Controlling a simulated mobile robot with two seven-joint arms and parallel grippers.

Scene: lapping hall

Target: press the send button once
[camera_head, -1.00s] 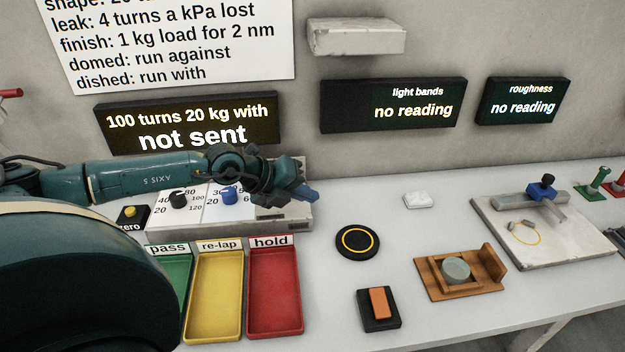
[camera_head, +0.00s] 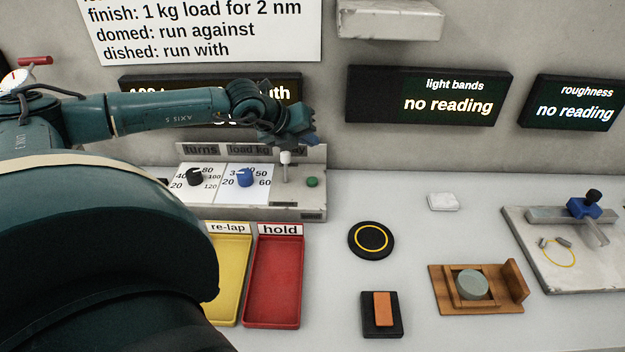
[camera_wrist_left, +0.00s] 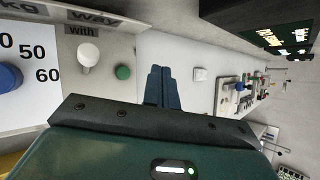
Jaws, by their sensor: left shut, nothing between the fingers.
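The control box (camera_head: 262,212) stands against the wall with a black turns knob (camera_head: 195,177), a blue load knob (camera_head: 244,177), a white-tipped way lever (camera_head: 286,160) and a small round green button (camera_head: 312,182) at its right end. No send label is readable by the button. My left gripper (camera_head: 308,142) is shut and empty, above the box near the lever and button. In the left wrist view the closed fingers (camera_wrist_left: 162,86) appear right of the green button (camera_wrist_left: 123,72), apart from it. My right gripper is out of view.
My arm partly covers the settings display (camera_head: 290,88). Yellow (camera_head: 230,285) and red (camera_head: 272,285) trays lie in front of the box. A black disc with a yellow ring (camera_head: 371,240), an orange rocker switch (camera_head: 382,310) and a wooden fixture (camera_head: 480,290) are to the right.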

